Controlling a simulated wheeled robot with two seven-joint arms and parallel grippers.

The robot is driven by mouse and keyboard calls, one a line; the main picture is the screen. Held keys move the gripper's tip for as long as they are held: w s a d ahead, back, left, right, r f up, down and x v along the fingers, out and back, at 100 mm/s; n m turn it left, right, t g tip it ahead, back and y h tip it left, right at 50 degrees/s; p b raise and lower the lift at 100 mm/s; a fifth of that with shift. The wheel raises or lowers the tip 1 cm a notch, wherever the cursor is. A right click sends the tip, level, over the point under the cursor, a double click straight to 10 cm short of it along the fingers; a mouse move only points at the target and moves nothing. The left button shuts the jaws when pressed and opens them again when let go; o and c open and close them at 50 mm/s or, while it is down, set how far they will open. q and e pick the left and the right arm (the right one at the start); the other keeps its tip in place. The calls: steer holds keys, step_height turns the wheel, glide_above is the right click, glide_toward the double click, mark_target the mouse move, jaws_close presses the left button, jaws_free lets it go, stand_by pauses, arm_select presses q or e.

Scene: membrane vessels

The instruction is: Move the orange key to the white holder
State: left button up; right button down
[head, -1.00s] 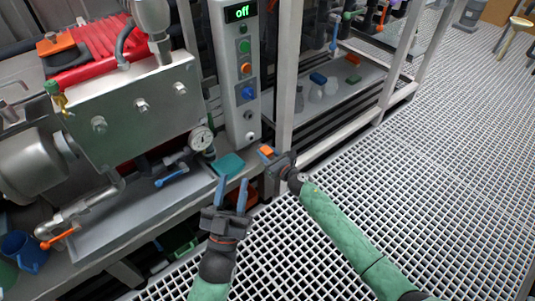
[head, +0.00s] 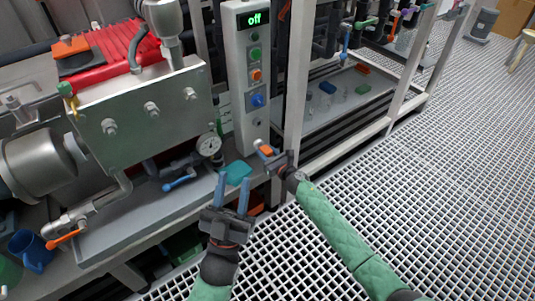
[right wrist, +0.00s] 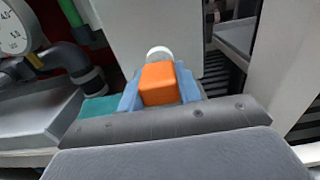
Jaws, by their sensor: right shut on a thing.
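The orange key (head: 266,150) is a small block held in my right gripper (head: 265,149). In the right wrist view the orange key (right wrist: 158,84) sits between the blue fingers of the right gripper (right wrist: 160,88), which are shut on it. A white round piece (right wrist: 159,53) shows just behind the key; I cannot tell whether it is the white holder or whether the key touches it. My left gripper (head: 233,188) is open and empty, its two blue fingers pointing up the picture near the teal pad (head: 236,173).
A grey control panel (head: 247,105) reading "off" stands just behind the right gripper. A white upright post (head: 297,90) is to its right. A pressure gauge (head: 208,147) is at left.

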arm_select(q)
steer(key=shift+f, duration=0.4)
stand_by(0.8)
steer(key=shift+f, duration=0.2)
steer(key=shift+b, duration=0.3)
stand_by(0.5)
steer(key=shift+f, duration=0.2)
arm_select(e)
steer(key=shift+w+a, duration=0.3)
steer(key=shift+w, duration=0.1)
stand_by(0.4)
steer(key=c, duration=0.9)
jaws_free()
